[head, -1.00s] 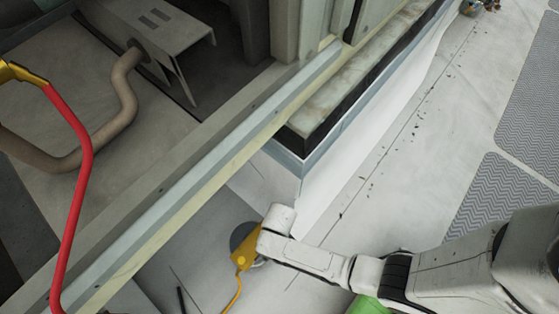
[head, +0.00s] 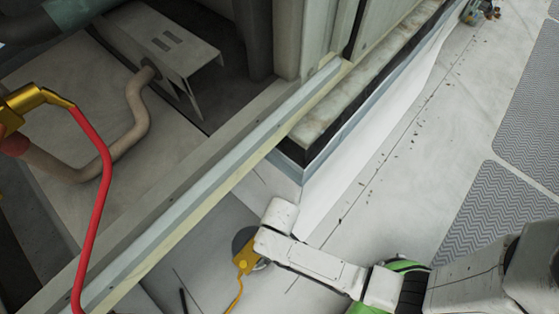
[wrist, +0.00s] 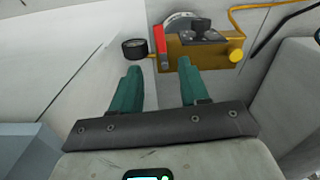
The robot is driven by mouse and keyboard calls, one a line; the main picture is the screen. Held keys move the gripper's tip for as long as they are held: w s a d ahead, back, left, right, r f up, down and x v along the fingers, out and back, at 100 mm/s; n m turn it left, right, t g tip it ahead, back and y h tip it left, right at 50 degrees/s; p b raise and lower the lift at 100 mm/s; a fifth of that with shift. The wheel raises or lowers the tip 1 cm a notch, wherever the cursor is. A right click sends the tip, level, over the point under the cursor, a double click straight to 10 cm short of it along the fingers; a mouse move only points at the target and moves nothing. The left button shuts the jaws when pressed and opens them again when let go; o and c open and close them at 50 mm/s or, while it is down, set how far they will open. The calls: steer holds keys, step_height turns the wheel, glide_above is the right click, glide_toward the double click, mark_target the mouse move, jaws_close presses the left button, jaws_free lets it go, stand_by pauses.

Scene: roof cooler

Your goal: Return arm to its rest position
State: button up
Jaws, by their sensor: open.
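My gripper (wrist: 158,82) shows in the wrist view with two green fingers spread apart and nothing between them. Beyond the fingertips is a yellow device (wrist: 205,50) with a red lever, a dark dial and a yellow knob. A small black round part (wrist: 135,49) lies beyond the left finger. In the head view my white arm reaches from the lower right to the lower middle, and its fingers are hidden there. The yellow device (head: 246,258) with its yellow cable shows just left of the arm's end.
A metal-framed opening (head: 190,215) crosses the head view diagonally, with a beige pipe (head: 138,105) inside. A red hose (head: 100,190) with a brass fitting (head: 35,100) hangs at the left. Grey textured mats (head: 495,215) lie at the right. The pale floor between is mostly clear.

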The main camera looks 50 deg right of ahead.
stand_by(0.3)
steer(key=s+d+r+p, duration=0.1)
steer(key=d+r+p, duration=0.1)
steer(key=r, duration=0.7)
steer(key=s+d+r+m+p, duration=0.1)
steer(key=d+r, duration=0.4)
steer(key=r, duration=0.5)
steer(key=s+d+r+t+p, duration=0.1)
steer(key=s+d+r+p, duration=0.2)
steer(key=r, duration=0.6)
steer(key=shift+d+r+m+p, duration=0.15)
steer(key=shift+d+m+p, duration=0.15)
steer(key=shift+d+p, duration=0.25)
steer(key=shift+a, duration=0.1)
